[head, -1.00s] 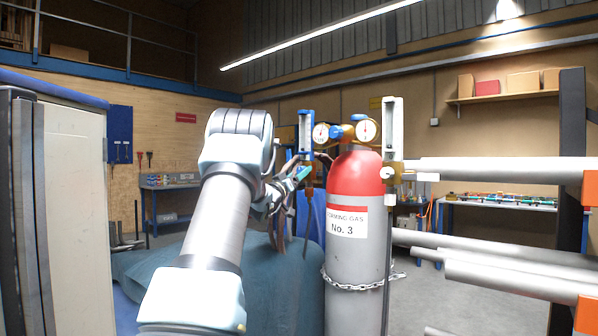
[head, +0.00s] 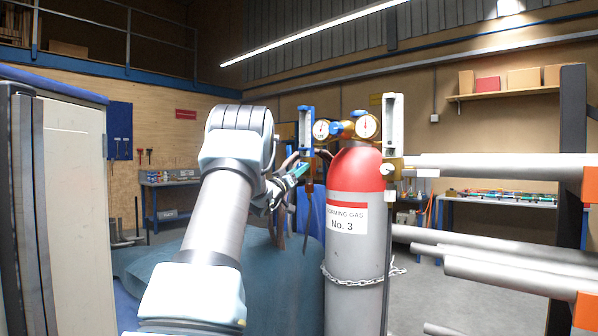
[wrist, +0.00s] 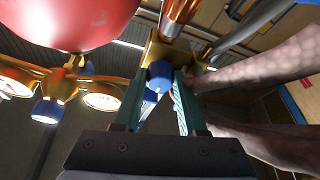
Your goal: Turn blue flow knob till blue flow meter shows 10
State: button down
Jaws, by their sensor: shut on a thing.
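The blue flow meter (head: 306,130) is an upright blue-framed tube left of the gas cylinder in the head view. Its reading is too small to make out. The blue flow knob (wrist: 159,74) sits under a brass block in the wrist view. My gripper (wrist: 160,92) is shut on the blue knob, with one teal-lined finger on each side of it. In the head view my gripper (head: 296,174) is at the foot of the blue flow meter. The knob is hidden there by the fingers.
A grey gas cylinder (head: 354,265) with a red top stands chained right of my gripper. Two round gauges (head: 366,126) and a blue regulator knob (wrist: 47,111) are close by. A white flow meter (head: 393,122) stands at right. Brown hoses (wrist: 270,75) pass beside my gripper.

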jog(key=shift+f+m+b, duration=0.15)
jog(key=shift+m+b, duration=0.35)
jog(key=shift+b, duration=0.05)
jog(key=shift+w+a+r+m+g+h+b, duration=0.15)
jog(key=shift+m+g+h+b, duration=1.1)
jog(key=shift+m, duration=2.3)
jog(key=shift+w+a+r+m+g+h+b, duration=0.15)
jog(key=shift+m+g+h+b, duration=0.6)
jog(key=shift+m+g, duration=1.9)
jog(key=shift+w+a+r+m+g+h+b, duration=0.15)
jog(key=shift+m+g+h+b, duration=0.8)
jog(key=shift+m, duration=3.45)
jog(key=shift+s+f+t+y, duration=0.1)
jog(key=shift+f+t+y, duration=0.05)
jog(key=shift+t+y, duration=0.15)
jog(key=shift+c, duration=2.4)
grip_release()
